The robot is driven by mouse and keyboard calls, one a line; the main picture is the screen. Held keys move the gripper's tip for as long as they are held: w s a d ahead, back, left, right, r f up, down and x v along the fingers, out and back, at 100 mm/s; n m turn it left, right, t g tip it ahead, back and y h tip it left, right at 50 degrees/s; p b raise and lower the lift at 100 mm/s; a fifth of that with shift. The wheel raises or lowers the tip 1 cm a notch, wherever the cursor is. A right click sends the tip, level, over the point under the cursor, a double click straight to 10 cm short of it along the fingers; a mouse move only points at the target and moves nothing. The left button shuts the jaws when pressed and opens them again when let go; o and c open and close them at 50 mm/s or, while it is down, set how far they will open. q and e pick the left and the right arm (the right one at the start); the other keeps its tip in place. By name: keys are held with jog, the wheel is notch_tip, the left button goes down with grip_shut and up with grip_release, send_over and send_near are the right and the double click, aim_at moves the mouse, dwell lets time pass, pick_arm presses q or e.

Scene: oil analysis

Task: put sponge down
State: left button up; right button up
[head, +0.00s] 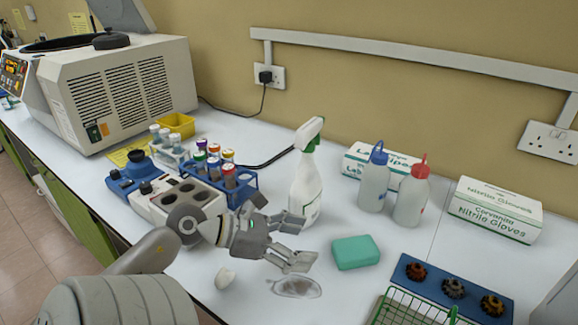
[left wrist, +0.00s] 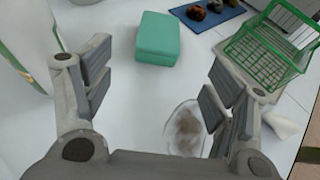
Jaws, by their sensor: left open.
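The green sponge (head: 355,252) lies flat on the white bench, to the right of my left gripper (head: 297,241) in the head view. In the left wrist view the sponge (left wrist: 158,38) lies beyond the fingertips, apart from them. My left gripper (left wrist: 155,85) is open, with nothing between its fingers. A brownish smear (head: 295,287) marks the bench just below the fingers, and it shows near the right finger in the left wrist view (left wrist: 186,128). My right gripper is not in view.
A spray bottle (head: 306,180) stands close behind my left gripper. Wash bottles with blue (head: 374,180) and red (head: 411,192) caps stand behind the sponge. A green wire basket (head: 415,308) and a blue tray (head: 480,305) are at the right. Tube racks (head: 205,172) stand left.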

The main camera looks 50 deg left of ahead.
pick_arm(q)
jog(key=shift+v, duration=1.15)
